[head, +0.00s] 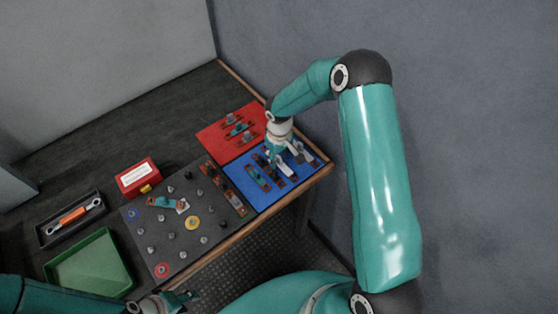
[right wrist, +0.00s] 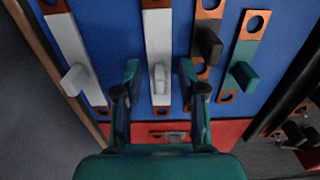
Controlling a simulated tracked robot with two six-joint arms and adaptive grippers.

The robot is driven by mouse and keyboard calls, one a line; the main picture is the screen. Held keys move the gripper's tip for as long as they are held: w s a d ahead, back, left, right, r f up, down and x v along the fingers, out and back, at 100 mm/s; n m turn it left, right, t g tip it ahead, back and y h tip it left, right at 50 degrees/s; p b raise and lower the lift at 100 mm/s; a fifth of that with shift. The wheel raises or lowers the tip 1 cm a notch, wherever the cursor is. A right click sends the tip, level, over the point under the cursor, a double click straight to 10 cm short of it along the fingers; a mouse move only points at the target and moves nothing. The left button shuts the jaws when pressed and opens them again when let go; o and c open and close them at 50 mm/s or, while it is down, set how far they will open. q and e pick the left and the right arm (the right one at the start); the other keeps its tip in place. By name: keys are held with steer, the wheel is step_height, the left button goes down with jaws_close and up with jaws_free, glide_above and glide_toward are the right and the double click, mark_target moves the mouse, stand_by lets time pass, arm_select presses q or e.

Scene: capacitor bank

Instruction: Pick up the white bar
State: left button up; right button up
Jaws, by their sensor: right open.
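Two white bars with copper ends and upright knobs lie on the blue mat in the right wrist view. One white bar (right wrist: 158,30) runs between the fingers of my right gripper (right wrist: 160,75). The other white bar (right wrist: 66,42) lies to the left, outside the fingers. My right gripper is open, with one finger on each side of the middle bar's knob; I see no grip on it. In the head view my right gripper (head: 284,158) is over the blue mat (head: 262,204) and partly hides the bars. My left gripper (head: 182,299) is low at the bottom edge, its jaws unclear.
A black bar (right wrist: 208,42) and a green bar (right wrist: 243,65) lie right of the fingers. A red mat (head: 212,140) with bars adjoins the blue one. A dark board with posts (head: 165,243), a red box (head: 137,178), a green tray (head: 98,262) and a wrench tray (head: 45,232) stand left.

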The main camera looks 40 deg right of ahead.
mark_target(279, 157)
jaws_close()
step_height(279, 157, up, 20)
steer(key=b, duration=0.1)
steer(key=shift+b, duration=0.4)
